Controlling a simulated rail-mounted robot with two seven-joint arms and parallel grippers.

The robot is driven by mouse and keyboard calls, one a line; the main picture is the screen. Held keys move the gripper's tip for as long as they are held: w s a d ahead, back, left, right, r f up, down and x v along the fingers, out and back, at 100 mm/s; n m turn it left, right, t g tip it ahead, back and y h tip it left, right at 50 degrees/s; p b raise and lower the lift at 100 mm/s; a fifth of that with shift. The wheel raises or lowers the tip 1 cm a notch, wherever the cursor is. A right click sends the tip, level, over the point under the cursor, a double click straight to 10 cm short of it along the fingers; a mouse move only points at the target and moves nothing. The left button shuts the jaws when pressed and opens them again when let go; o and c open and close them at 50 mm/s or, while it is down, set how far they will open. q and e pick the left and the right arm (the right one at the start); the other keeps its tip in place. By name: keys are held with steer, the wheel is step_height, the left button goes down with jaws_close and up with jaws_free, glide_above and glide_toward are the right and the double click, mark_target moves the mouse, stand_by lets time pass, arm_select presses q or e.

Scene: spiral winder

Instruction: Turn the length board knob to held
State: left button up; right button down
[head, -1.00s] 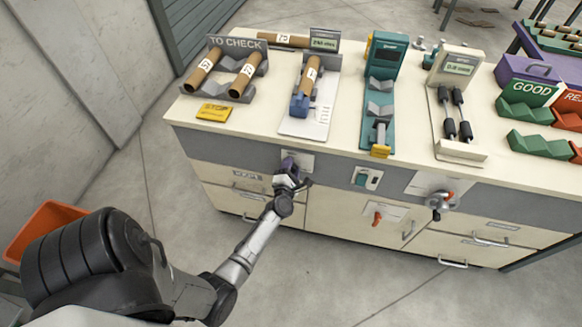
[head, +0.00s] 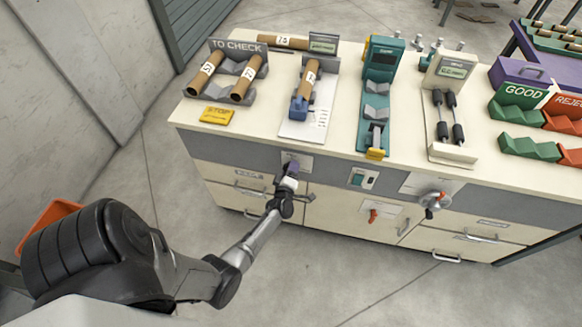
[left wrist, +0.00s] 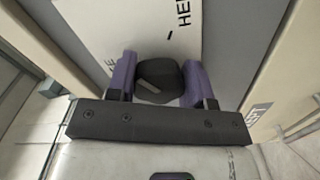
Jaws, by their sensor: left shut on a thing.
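The length board (head: 305,128) is a pale board on the bench with a brown tube (head: 308,78) and a blue block on it and a small display (head: 323,44) behind. Its dark knob (left wrist: 158,78) is on the white plate (left wrist: 165,25) on the bench front below. My left gripper (head: 290,172) is shut on the knob, which shows between its purple fingers in the left wrist view (left wrist: 160,80). The plate carries a short dash mark and part of a word starting "HE". My right gripper is not in view.
A rocker switch (head: 363,179), a red handle (head: 373,216) and a crank (head: 434,203) are along the bench front to the right. Drawers with handles lie below. The "TO CHECK" rack (head: 222,78) and other stations stand on top.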

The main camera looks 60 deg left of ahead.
arm_select(q)
steer(key=m+p, duration=0.2)
steer(key=m, duration=0.4)
steer(key=shift+s+a+m, duration=0.1)
steer(key=shift+m, duration=0.2)
steer(key=m+p, duration=0.1)
steer(key=m, duration=0.3)
steer(key=shift+f, duration=0.15)
steer(key=shift+s+a+m, duration=0.1)
steer(key=shift+m, duration=0.6)
steer(key=o, duration=0.9)
